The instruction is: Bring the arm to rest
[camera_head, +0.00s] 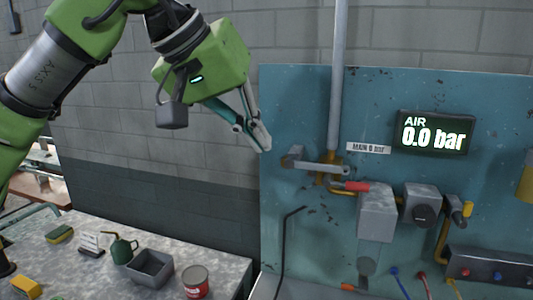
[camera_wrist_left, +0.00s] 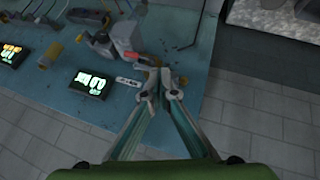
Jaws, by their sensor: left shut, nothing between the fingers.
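My left gripper (camera_head: 262,143) hangs at the end of the green left arm, in front of the left edge of the blue panel (camera_head: 300,105). Its fingers are shut with nothing between them. In the left wrist view the fingertips (camera_wrist_left: 163,84) meet in front of the panel. A grey lever (camera_head: 318,167) on the main pipe's valve lies to the right of and a little below the fingertips. The fingers look apart from it in the head view. My right gripper is in neither view.
The panel carries an air display (camera_head: 432,134) reading 0.0 bar, a grey box (camera_head: 376,218) and a vertical pipe (camera_head: 338,80). A workbench (camera_head: 75,262) at lower left holds a grey tray (camera_head: 150,268), a red tin (camera_head: 196,282) and a green oil can (camera_head: 122,249). The wall behind the arm is bare.

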